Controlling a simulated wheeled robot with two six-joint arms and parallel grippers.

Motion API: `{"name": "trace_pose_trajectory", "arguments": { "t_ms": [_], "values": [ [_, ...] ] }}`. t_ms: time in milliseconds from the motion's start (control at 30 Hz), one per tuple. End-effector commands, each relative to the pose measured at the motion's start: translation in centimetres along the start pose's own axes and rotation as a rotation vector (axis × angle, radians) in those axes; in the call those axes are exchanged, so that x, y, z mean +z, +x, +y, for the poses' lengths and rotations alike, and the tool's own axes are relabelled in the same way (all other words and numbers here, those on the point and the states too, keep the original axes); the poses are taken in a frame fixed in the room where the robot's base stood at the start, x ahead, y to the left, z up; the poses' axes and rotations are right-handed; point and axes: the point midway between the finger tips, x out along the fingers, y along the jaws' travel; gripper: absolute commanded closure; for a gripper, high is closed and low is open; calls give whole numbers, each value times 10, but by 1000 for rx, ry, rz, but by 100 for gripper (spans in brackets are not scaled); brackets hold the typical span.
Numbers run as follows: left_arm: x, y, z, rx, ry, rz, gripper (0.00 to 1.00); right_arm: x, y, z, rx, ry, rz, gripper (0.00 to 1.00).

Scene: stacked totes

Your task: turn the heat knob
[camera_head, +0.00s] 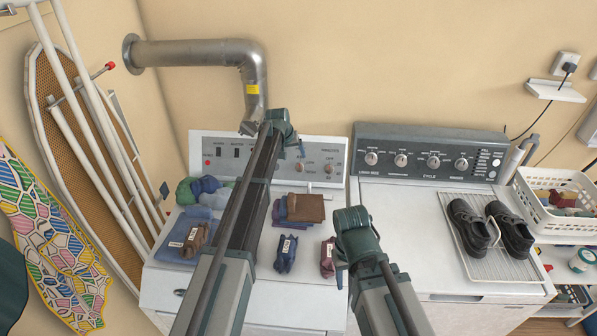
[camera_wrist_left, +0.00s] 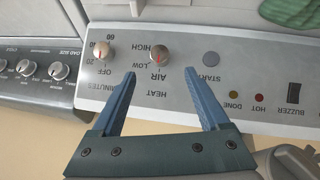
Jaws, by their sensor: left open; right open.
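The heat knob (camera_wrist_left: 161,55) is a small round silver knob with a red mark, among the labels HIGH, LOW, AIR and HEAT, which appear upside down in the left wrist view. My left gripper (camera_wrist_left: 160,75) is open, its blue fingers pointing at the white panel on either side of the knob's line. The knob lies just beyond the fingertips and looks untouched. In the head view the heat knob (camera_head: 300,167) is beside my left gripper (camera_head: 290,139), in front of the panel. My right gripper (camera_head: 340,268) is open above the white machine's top, holding nothing.
The minutes knob (camera_wrist_left: 104,50) and start button (camera_wrist_left: 211,58) flank the heat knob. Folded cloths (camera_head: 305,208) and small wrapped bundles (camera_head: 286,254) lie on the white top. A grey panel (camera_head: 430,152) with several knobs and black shoes (camera_head: 468,226) are to the right.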

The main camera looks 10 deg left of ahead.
Motion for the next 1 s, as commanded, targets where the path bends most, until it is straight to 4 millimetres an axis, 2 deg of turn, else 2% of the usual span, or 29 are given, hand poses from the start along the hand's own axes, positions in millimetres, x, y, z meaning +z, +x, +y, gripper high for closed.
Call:
{"name": "trace_pose_trajectory", "arguments": {
  "t_ms": [33,533,700,1000],
  "values": [
    [1,16,-1,0,1,0,22,-1,15,-1,1,-2,0,50],
    [1,91,-1,0,-1,0,22,-5,83,-8,3,-12,0,50],
    [0,102,-1,0,-1,0,22,-5,92,-8,2,-11,0,50],
    [0,101,0,0,0,0,22,-5,91,-8,2,-11,0,50]
  ]
}}
